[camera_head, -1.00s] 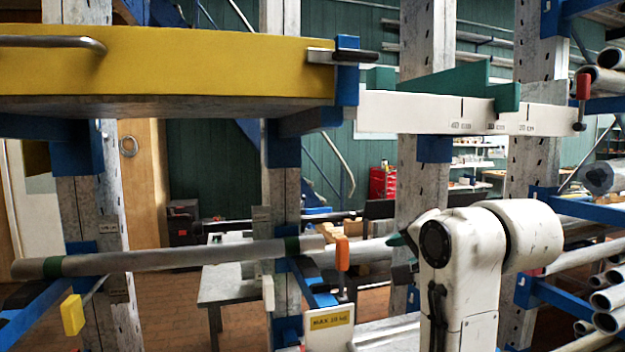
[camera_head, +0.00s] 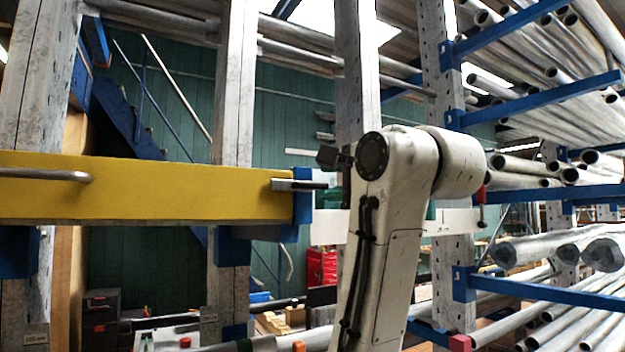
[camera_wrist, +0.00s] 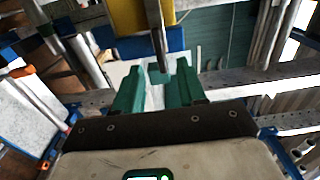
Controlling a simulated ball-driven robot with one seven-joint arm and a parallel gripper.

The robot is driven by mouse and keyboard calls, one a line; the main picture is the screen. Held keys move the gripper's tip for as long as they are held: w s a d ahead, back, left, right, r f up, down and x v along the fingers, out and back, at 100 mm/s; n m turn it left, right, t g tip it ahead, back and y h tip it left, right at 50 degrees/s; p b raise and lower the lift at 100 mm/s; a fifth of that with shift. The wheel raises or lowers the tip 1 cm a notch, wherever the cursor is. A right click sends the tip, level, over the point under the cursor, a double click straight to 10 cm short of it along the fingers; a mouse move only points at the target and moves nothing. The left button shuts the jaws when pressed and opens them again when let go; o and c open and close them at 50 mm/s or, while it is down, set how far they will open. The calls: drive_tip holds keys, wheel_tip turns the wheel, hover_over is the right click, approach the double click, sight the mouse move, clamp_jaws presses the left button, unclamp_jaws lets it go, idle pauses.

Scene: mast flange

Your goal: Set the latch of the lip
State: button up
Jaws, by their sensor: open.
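The yellow lip (camera_head: 150,190) runs across the left of the head view, with a blue end bracket (camera_head: 303,208). The latch (camera_head: 292,185), a pale metal bar with a dark handle, lies level across the lip's right end, its handle pointing right. In the wrist view the latch (camera_wrist: 155,35) reaches from the yellow lip (camera_wrist: 126,16) past the blue bracket towards the gap between my fingers. My gripper (camera_wrist: 158,70) is open, its two green fingers apart, one either side of the handle's line. I cannot tell whether they touch it. My arm hides most of the gripper in the head view.
A white beam (camera_head: 455,222) extends right of the lip, partly behind my arm. Grey uprights (camera_head: 232,90) stand behind. Blue rack arms (camera_head: 545,290) with several pipes (camera_head: 545,248) fill the right side.

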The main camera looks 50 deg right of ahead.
sight(314, 185)
drive_tip(key=p+x, duration=0.2)
drive_tip(key=x, duration=0.4)
drive_tip(key=shift+w+d+f, duration=0.1)
drive_tip(key=shift+w, duration=0.2)
drive_tip(key=shift+c, duration=0.3)
clamp_jaws()
